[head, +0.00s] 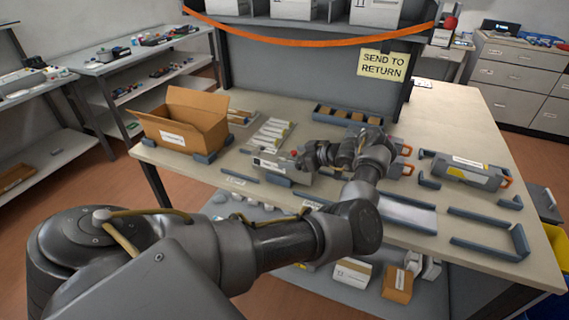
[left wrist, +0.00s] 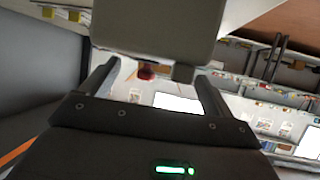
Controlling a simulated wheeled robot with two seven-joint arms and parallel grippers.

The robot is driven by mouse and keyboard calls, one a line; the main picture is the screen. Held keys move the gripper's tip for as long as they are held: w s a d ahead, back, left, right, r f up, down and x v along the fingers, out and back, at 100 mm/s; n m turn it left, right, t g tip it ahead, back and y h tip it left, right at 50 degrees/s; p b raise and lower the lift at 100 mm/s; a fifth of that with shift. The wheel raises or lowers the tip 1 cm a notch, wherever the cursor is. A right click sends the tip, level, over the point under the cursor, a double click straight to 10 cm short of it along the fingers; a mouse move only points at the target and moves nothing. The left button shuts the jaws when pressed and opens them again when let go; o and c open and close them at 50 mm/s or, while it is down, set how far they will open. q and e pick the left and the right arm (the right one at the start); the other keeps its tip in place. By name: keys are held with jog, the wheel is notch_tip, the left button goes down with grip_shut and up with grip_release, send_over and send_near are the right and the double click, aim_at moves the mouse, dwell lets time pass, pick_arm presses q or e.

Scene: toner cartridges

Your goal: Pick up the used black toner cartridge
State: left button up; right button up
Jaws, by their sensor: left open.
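My left gripper (head: 312,157) is over the middle of the workbench, pointing left, with its fingers apart. A grey box-shaped unit (head: 280,168) with a white label stands just left of the fingers; I cannot tell whether they touch it. In the left wrist view a plain grey block (left wrist: 155,35) fills the top, close to the two spread fingers (left wrist: 152,85). A grey cartridge (head: 465,170) with a yellow-marked label and an orange handle lies at the right. Other orange-handled units (head: 403,168) are partly hidden behind my left arm. I cannot tell which is the used black one. My right gripper is not in view.
An open cardboard box (head: 185,125) stands at the bench's left. A "SEND TO RETURN" sign (head: 382,65) hangs at the back. Blue-grey holders (head: 490,238) and a light tray (head: 407,214) lie at front right. A partitioned tray (head: 345,114) is at the back.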

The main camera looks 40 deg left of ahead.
aim_at(290, 159)
pick_arm(q)
jog(key=x, duration=0.2)
jog(key=shift+a+f, duration=0.15)
jog(key=shift+a, duration=0.1)
jog(key=shift+d, duration=0.1)
jog(key=shift+c, duration=0.9)
jog(key=c, duration=1.3)
notch_tip(290, 159, up, 10)
jog(key=shift+r+b, duration=0.1)
jog(key=shift+b, duration=0.3)
jog(key=shift+c, duration=0.5)
